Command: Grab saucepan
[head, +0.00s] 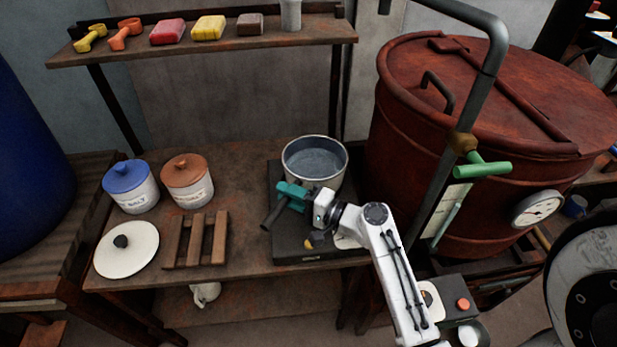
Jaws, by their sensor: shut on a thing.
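The saucepan (314,160) is a grey metal pot with an open top, at the back of a dark hotplate (290,244) on the wooden table. A dark handle (271,216) sticks out toward the front left, below the teal fingers. My gripper (290,195) reaches in from the right, at the saucepan's front left side, and is shut on the saucepan by its handle. The fingers and wrist hide part of the handle and the pan's lower front. I cannot tell whether the pan's base touches the hotplate.
A white lid (127,252), a wooden trivet (196,240), a blue-lidded jar (131,187) and a brown-lidded jar (188,183) stand to the left. A shelf (200,45) hangs behind. A large red vat (450,110) with a pipe (466,110) stands close on the right.

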